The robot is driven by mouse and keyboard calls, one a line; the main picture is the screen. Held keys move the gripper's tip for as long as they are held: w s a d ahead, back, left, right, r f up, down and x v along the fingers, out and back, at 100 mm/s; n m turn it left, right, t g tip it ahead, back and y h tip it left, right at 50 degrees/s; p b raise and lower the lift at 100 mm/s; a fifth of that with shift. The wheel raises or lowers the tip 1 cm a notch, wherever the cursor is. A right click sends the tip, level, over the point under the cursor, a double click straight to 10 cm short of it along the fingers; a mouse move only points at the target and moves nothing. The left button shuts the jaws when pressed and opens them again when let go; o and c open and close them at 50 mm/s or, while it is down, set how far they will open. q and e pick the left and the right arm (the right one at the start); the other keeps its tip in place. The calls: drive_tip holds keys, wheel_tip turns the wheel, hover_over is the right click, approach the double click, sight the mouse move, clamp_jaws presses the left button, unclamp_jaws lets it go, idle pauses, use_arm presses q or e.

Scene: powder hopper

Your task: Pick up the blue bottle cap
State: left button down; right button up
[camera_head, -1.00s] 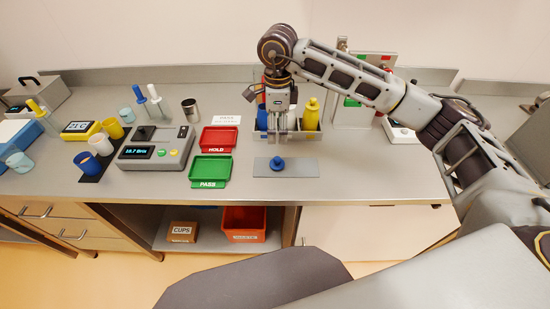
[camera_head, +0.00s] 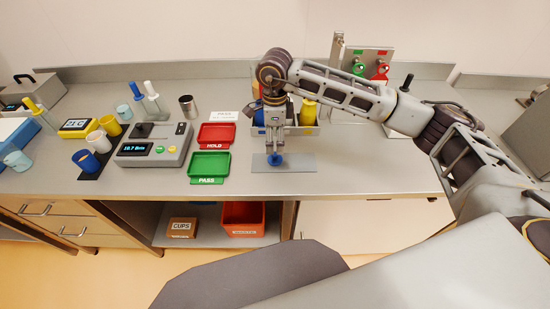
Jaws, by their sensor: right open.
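The blue bottle cap (camera_head: 275,160) sits on a flat grey mat (camera_head: 302,163) near the front of the bench. My right gripper (camera_head: 275,150) points down directly above the cap, with its open fingertips at about the cap's top. The fingers partly cover the cap. I cannot tell whether they touch it. My left gripper is not in view.
A rack (camera_head: 312,128) with a yellow bottle (camera_head: 309,112) stands just behind the gripper. The green PASS tray (camera_head: 210,166) and red HOLD tray (camera_head: 216,135) lie to the left, beside a grey scale (camera_head: 153,146). The bench to the right of the mat is clear.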

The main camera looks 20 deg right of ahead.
sight(275, 158)
drive_tip(key=shift+f, duration=0.95)
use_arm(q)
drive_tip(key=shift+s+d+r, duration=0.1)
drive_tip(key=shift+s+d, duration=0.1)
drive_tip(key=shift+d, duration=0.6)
use_arm(e)
drive_tip(key=shift+f, duration=0.35)
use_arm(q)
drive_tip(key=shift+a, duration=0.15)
